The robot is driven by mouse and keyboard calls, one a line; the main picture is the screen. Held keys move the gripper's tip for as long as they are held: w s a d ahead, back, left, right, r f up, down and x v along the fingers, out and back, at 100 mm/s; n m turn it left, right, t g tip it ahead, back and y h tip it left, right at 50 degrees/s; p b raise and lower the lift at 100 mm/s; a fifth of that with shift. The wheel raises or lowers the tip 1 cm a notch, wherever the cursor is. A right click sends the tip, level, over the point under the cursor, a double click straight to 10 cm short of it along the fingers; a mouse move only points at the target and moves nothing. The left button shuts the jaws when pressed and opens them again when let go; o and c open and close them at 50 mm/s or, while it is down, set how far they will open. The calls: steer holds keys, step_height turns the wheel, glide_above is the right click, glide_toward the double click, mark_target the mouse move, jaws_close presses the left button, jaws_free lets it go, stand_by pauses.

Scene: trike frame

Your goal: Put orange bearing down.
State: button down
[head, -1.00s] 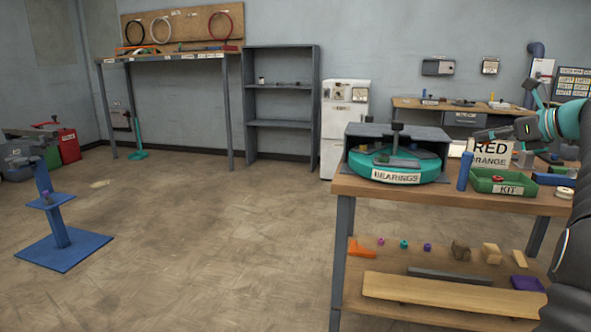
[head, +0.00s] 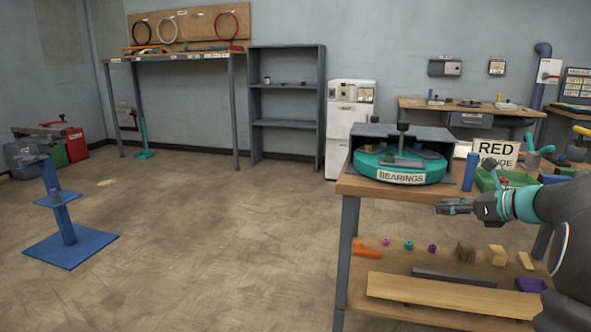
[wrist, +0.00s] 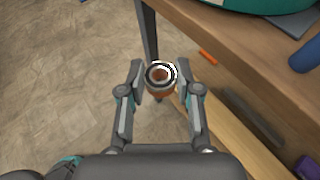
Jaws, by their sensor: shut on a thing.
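My gripper (head: 442,207) is low at the front edge of the workbench (head: 349,186), pointing left in the head view. In the head view the bearing is too small to make out at the fingertips.
A teal turntable marked BEARINGS (head: 400,177) stands on the bench, with a blue cylinder (head: 470,172) and a green kit tray (head: 487,181) to its right. The lower shelf (head: 440,297) holds an orange bracket (head: 367,249), small rings and wood blocks. A blue stand (head: 66,235) is far left; open floor lies between.

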steer(key=s+a+f+n+g+y, duration=0.1)
steer(key=s+a+f, duration=0.1)
steer(key=a+f, duration=0.5)
steer(key=s+a+f+n+g+y, duration=0.1)
steer(key=a+f, duration=0.6)
steer(key=f, duration=1.1)
steer(key=s+a+f+n+g, duration=0.1)
steer(key=s+a+f, duration=0.1)
steer(key=a+f, duration=0.5)
step_height(320, 180, down, 6)
steer(key=shift+s+a+r+y, duration=0.15)
steer(key=shift+s+a+y, duration=0.2)
steer(key=shift+a+y, duration=0.05)
steer(key=shift+a, duration=0.1)
